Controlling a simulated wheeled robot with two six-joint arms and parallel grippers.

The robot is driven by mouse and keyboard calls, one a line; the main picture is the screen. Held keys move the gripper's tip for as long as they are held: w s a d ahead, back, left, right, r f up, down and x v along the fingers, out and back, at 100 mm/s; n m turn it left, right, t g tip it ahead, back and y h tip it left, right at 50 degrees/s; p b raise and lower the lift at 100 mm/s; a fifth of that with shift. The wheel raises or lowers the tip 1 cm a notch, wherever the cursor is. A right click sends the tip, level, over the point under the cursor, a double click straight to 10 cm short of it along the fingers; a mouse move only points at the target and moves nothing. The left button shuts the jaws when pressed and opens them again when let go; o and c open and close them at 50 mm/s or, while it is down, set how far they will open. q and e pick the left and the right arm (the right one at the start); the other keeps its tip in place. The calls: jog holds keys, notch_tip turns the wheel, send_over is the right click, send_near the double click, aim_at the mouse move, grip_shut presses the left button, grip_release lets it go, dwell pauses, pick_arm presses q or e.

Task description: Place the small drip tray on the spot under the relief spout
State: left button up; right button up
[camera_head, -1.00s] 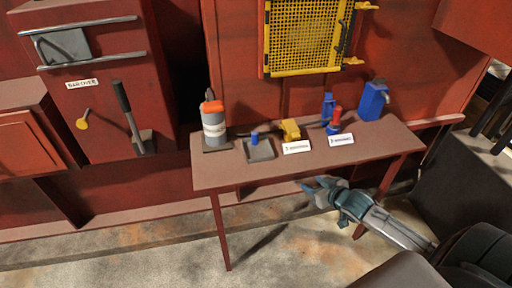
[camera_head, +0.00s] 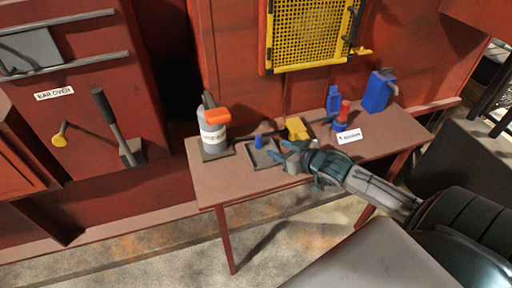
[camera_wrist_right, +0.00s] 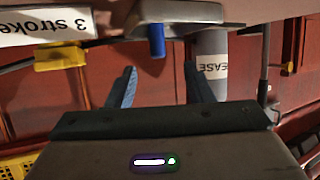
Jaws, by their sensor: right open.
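The small drip tray (camera_head: 262,160) is a grey, shallow square tray with a blue upright knob (camera_head: 258,141). It stands on the reddish table, just right of the grease can. In the right wrist view, which looks upside down, the tray (camera_wrist_right: 190,12) and its blue knob (camera_wrist_right: 156,40) are ahead of the fingers. My right gripper (camera_head: 284,152) is open and empty beside the tray's right side; its two fingers (camera_wrist_right: 160,88) show apart with nothing between them. I cannot make out for certain which part is the relief spout. My left gripper is not in view.
The table (camera_head: 215,178) also bears a grey grease can (camera_head: 212,135) with orange top, a yellow block (camera_head: 297,128), a blue-and-red fitting (camera_head: 342,118), a blue can (camera_head: 378,92) and a white label (camera_head: 349,136). A lever (camera_head: 115,125) stands left. The table's front left is clear.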

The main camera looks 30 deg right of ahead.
aim_at(261, 140)
jog(key=x, duration=0.2)
jog(key=shift+w+f, duration=0.1)
jog(key=shift+w, duration=0.25)
jog(key=shift+w+a+f, duration=0.1)
jog(key=shift+w+f, duration=0.1)
jog(key=shift+w, duration=0.4)
jog(key=w, duration=0.2)
jog(key=shift+w+f, duration=0.25)
jog(key=shift+w, duration=0.05)
jog(key=shift+x, duration=1.1)
jog(key=shift+w+f, duration=0.15)
jog(key=shift+f, duration=0.05)
jog(key=shift+c, duration=0.7)
jog(key=c, duration=0.7)
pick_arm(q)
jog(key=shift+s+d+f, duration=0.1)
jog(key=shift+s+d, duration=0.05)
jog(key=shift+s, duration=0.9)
pick_arm(e)
grip_shut()
